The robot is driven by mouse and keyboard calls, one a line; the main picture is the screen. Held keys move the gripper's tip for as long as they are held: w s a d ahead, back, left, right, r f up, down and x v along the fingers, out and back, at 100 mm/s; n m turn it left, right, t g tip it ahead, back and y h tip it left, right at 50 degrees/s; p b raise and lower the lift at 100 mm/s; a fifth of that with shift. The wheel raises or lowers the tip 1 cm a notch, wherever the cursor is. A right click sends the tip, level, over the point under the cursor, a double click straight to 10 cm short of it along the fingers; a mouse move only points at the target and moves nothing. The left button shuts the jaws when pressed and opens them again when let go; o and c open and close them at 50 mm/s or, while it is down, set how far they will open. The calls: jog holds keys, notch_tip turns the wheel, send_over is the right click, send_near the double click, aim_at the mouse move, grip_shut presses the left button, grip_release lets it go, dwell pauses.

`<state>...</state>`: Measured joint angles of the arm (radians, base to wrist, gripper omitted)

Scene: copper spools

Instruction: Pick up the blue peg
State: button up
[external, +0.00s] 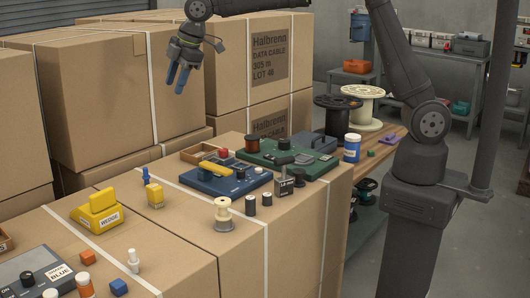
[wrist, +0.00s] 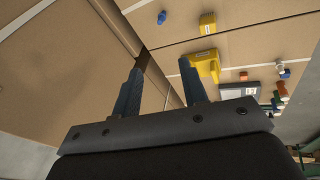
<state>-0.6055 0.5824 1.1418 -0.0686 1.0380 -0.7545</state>
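The blue peg (external: 146,176) stands upright on a cardboard box top in the external view, just behind a small yellow block (external: 154,195). In the wrist view the blue peg (wrist: 162,17) is small, near the top edge, left of the yellow block (wrist: 207,24). My gripper (external: 177,82) hangs well above the box tops, up and slightly right of the peg in the external view. In the wrist view my gripper (wrist: 160,70) has its two blue-grey fingers apart, with nothing between them.
A yellow wedge (external: 97,212) sits left of the peg; it also shows in the wrist view (wrist: 206,64). A blue board (external: 226,178), a green board (external: 287,157) and a pale spool (external: 222,214) lie to the right. Tall cartons (external: 97,95) stand behind.

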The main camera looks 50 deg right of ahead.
jog(key=w+a+f+m+h, duration=0.1)
jog(key=w+a+f+m, duration=0.15)
jog(key=f+m, duration=0.45)
jog(key=w+a+f+m+h, duration=0.15)
jog(key=a+f+m, duration=0.25)
jog(key=m, duration=0.6)
send_near(146, 168)
jog(key=shift+t, duration=0.3)
jog(key=x, duration=0.6)
jog(key=shift+w+f, duration=0.2)
jog(key=shift+f, duration=0.2)
jog(key=shift+s+x, duration=0.1)
jog(key=shift+x, duration=1.15)
jog(key=shift+s+x, duration=0.15)
jog(key=shift+x, duration=1.15)
jog(key=shift+f, duration=0.1)
jog(key=c, duration=0.9)
